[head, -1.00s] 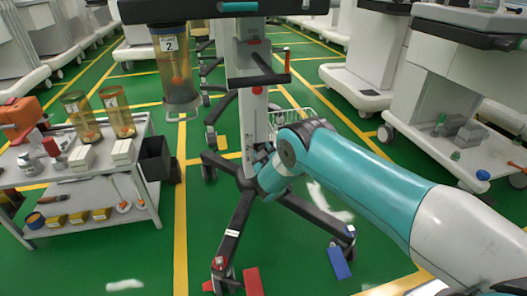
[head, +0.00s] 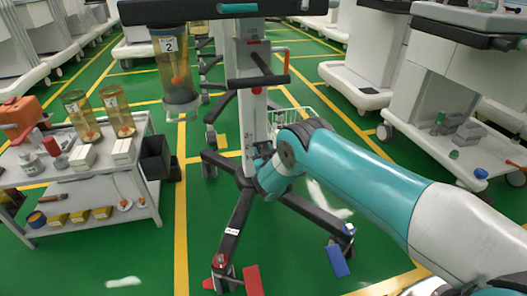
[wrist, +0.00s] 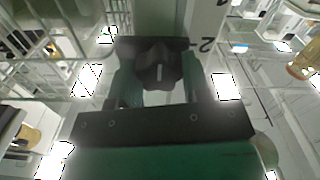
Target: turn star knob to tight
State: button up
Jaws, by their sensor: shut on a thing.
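The star knob (wrist: 158,66) is dark, with lobes and a short, nearly upright white line on its face. It sits at the upper middle of the wrist view, on a dark collar at the pale column (wrist: 153,18). My gripper (wrist: 158,88) is shut on the knob, one finger on each side. In the head view the column (head: 254,125) rises from a dark wheeled base (head: 238,215). There my arm's end covers the knob, so the knob and fingers are hidden. I see no tight marking that I can read.
A grey cart (head: 95,190) with canisters and boxes stands at left. A canister marked 2 (head: 176,75) hangs left of the column.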

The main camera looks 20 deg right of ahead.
jog(key=shift+s+f, duration=0.1)
jog(key=shift+f, duration=0.05)
jog(key=o, duration=0.6)
jog(key=shift+o, duration=0.2)
jog(key=s+p, duration=1.7)
jog(key=p, duration=0.1)
jog(key=shift+s, duration=0.15)
